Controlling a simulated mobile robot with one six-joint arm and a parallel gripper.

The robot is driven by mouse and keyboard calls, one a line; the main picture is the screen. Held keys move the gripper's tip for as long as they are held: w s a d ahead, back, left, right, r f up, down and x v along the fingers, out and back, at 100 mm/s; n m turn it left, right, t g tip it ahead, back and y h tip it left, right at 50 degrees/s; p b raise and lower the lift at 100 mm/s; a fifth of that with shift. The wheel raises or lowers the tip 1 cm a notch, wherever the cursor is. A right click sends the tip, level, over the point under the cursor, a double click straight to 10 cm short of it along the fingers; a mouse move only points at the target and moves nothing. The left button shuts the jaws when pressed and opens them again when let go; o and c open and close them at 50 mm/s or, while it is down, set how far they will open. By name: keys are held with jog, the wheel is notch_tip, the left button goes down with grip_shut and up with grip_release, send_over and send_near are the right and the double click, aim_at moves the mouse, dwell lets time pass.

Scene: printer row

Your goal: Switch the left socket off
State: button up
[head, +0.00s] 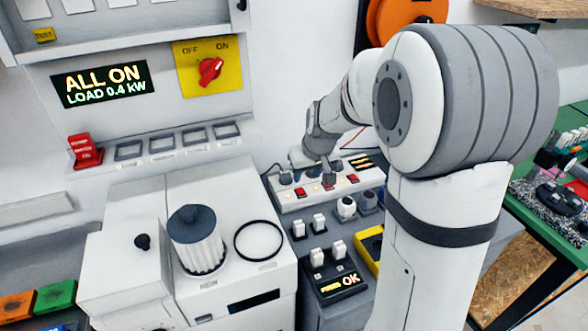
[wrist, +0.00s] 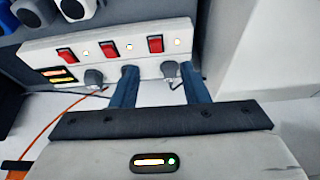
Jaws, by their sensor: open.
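A white power strip (head: 285,203) with three red rocker switches lies on the bench behind the dark charger blocks. Its left socket has a red switch (head: 300,192), which is the rightmost red switch in the wrist view (wrist: 155,43), where the strip appears turned around. A small lit lamp (wrist: 177,43) is beside that switch. A dark plug (wrist: 170,69) sits at this socket. My gripper (head: 313,170) is above the strip's back edge, open and empty. In the wrist view its two blue fingers (wrist: 159,72) are on either side of that plug. Contact cannot be told.
An amber display (head: 360,162) is at the strip's right end. Dark blocks with white plugs (head: 318,257) stand in front. A white machine with a ribbed filter (head: 197,240) is on the left. A panel (head: 100,84) reads "ALL ON, LOAD 0.4 kW". A red rotary switch (head: 210,71) is on the wall.

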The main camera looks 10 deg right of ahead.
send_near(299, 189)
jog(key=p+x, duration=0.1)
jog(key=x, duration=0.6)
jog(key=shift+w+f, duration=0.1)
jog(key=shift+w, duration=0.1)
jog(key=shift+c, duration=0.2)
grip_shut()
jog(key=shift+f+b, duration=0.1)
jog(key=shift+b, duration=0.2)
